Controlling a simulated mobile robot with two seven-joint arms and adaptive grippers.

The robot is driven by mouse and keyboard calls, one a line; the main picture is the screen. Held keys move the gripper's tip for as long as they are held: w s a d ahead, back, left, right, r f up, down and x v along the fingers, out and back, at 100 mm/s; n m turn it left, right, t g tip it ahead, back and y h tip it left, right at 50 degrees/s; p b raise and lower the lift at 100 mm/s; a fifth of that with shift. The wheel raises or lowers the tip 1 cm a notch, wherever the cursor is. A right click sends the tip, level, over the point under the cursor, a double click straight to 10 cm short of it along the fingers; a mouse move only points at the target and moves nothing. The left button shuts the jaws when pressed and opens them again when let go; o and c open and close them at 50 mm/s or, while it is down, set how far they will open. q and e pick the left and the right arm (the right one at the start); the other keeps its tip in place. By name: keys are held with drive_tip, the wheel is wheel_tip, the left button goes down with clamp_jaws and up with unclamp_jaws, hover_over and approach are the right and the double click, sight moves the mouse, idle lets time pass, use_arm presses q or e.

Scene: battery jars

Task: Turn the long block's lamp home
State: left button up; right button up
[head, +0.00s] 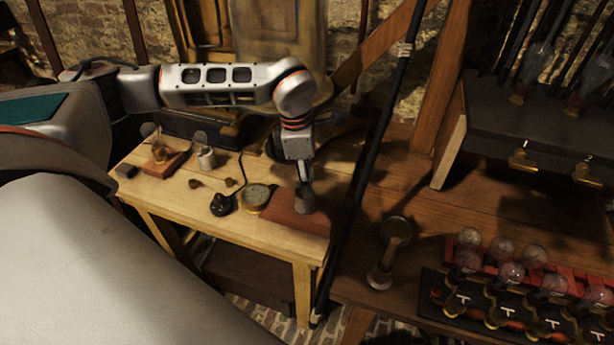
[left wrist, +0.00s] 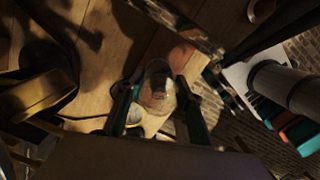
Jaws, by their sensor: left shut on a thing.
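The long block (head: 283,217) is a reddish-brown wooden slab near the right end of the pale workbench. My left gripper (head: 304,202) points straight down over its right part. In the left wrist view the two fingers are closed on the sides of a clear glass lamp (left wrist: 158,85), with its base facing away from the camera. The gripper hides the lamp and its seat in the head view, so I cannot tell how deep the base sits. My right gripper is in neither view.
Left of the long block are a round brass-rimmed gauge (head: 257,194) and a black knobbed piece (head: 222,205). A shorter red block (head: 165,162) stands farther left. A tall dark pole (head: 368,150) rises just right of the bench. Racked bulbs (head: 511,272) sit at lower right.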

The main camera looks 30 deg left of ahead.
use_arm(q)
drive_tip(key=shift+m, duration=0.4)
drive_tip(key=m, duration=0.5)
drive_tip(key=shift+s+m+g, duration=0.15)
drive_tip(key=shift+m+g, duration=0.15)
drive_tip(key=shift+g, duration=0.1)
drive_tip(key=o, duration=1.3)
drive_tip(key=r, duration=0.4)
drive_tip(key=a+r, duration=0.1)
drive_tip(key=r, duration=0.7)
drive_tip(key=shift+a, duration=0.15)
